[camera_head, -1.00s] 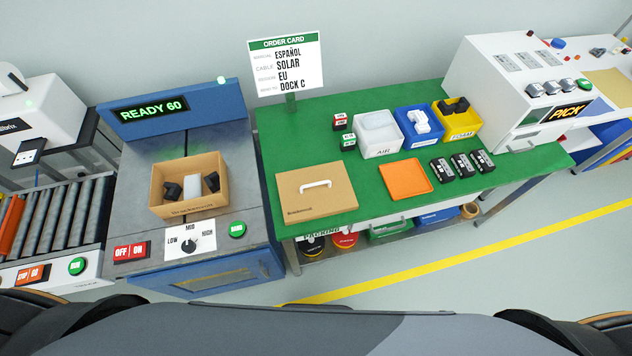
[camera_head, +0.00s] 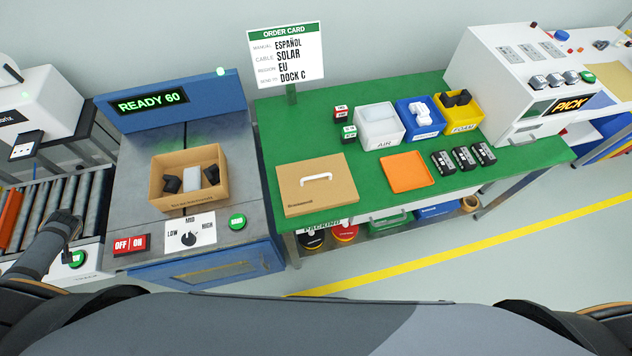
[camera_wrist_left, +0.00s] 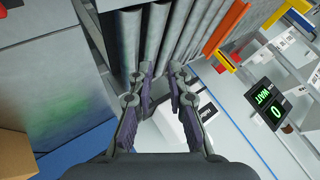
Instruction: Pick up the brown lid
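The brown lid (camera_head: 316,184) lies flat on the green table, with a white handle (camera_head: 316,178) on top. My left gripper (camera_head: 68,240) has come into the left edge of the head view, over the front of the roller conveyor and far left of the lid. In the left wrist view my left gripper (camera_wrist_left: 160,95) has its two fingers apart with nothing between them, above the conveyor's front end. The lid does not show in that view. My right gripper is not in view.
An open brown box (camera_head: 189,180) with dark and white items stands on the grey station (camera_head: 150,225) between conveyor and green table (camera_head: 375,195). An orange tray (camera_head: 407,173) and several black packs lie right of the lid. White, blue and yellow bins stand behind.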

